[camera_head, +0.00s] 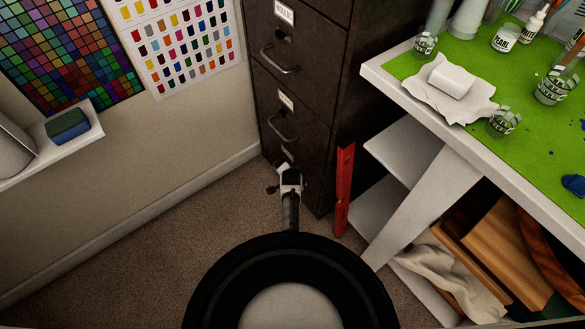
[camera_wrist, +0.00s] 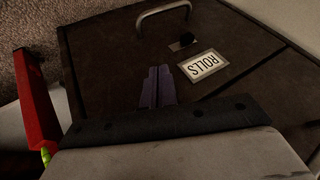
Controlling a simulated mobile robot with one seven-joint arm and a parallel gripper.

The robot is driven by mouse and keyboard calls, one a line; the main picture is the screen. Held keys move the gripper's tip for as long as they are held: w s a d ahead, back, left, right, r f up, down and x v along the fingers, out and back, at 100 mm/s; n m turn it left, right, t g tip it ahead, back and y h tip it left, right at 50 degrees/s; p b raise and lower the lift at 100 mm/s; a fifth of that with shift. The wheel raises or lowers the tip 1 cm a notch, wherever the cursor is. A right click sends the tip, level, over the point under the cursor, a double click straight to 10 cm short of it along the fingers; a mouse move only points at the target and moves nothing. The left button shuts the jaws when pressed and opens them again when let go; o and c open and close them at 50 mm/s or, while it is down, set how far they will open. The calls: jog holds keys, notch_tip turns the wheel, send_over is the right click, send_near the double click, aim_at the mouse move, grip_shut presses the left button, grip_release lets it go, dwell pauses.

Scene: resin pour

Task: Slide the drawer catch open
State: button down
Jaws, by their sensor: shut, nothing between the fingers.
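A dark brown metal filing cabinet (camera_head: 300,80) stands in the corner. My gripper (camera_head: 290,174) is low in front of the cabinet's bottom drawer in the head view. In the wrist view my gripper (camera_wrist: 157,86) is shut and empty, its fingers pointing at the drawer front, below and left of the catch. I cannot tell whether the fingertips touch the drawer front. The catch is not visible in the head view.
A red spirit level (camera_head: 343,190) leans upright beside the cabinet's right side; it also shows in the wrist view (camera_wrist: 36,105). A white workbench (camera_head: 405,95) with a green mat stands at right. A wall shelf (camera_head: 75,145) is at left. Carpet left of the cabinet is clear.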

jog(key=shift+p+v, duration=0.55)
jog(key=shift+v, duration=0.25)
